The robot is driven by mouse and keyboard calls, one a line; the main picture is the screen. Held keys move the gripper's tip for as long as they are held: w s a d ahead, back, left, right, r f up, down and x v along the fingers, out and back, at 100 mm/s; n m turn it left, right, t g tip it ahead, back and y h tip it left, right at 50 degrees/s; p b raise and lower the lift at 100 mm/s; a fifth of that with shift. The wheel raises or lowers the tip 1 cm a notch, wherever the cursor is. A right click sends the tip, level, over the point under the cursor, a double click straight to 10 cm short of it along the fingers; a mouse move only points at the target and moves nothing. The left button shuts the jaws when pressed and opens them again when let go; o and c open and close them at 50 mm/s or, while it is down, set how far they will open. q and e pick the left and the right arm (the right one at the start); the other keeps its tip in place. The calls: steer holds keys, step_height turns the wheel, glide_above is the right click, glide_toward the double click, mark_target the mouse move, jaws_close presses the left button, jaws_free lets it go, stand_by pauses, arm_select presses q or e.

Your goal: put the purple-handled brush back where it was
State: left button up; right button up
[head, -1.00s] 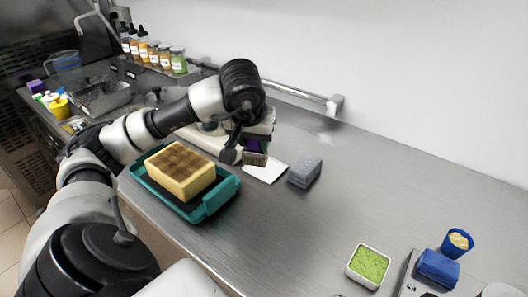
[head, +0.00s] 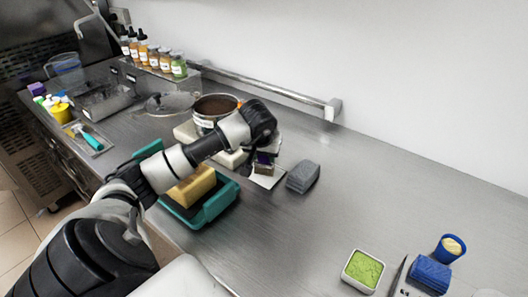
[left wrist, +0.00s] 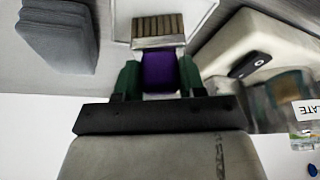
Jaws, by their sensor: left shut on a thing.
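The brush has a purple handle (left wrist: 159,73) and a pale block of brown bristles (left wrist: 158,28). My left gripper (left wrist: 160,80) is shut on the purple handle, with a green-dark finger on each side, as the left wrist view shows. In the head view the left gripper (head: 268,150) is at the counter's middle, with the brush's bristle end (head: 264,169) below it, over or on a white mat (head: 268,181). I cannot tell whether the bristles touch the mat. My right gripper is not in view.
A grey sponge block (head: 303,176) lies just right of the mat. A teal tray (head: 215,206) with a yellow cake block (head: 192,186) is under my left arm. A pot (head: 212,108) stands on a white scale behind. A green-filled dish (head: 363,270) sits front right; the counter between is clear.

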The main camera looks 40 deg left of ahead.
arm_select(q)
steer(key=o, duration=0.4)
steer(key=shift+f, duration=0.15)
steer(key=o, duration=0.5)
steer(key=shift+r, duration=0.3)
steer(key=shift+s+r, duration=0.1)
steer(key=shift+r, duration=0.2)
steer(key=b+v, duration=0.1)
steer(key=v, duration=1)
steer(key=shift+s+d, duration=0.1)
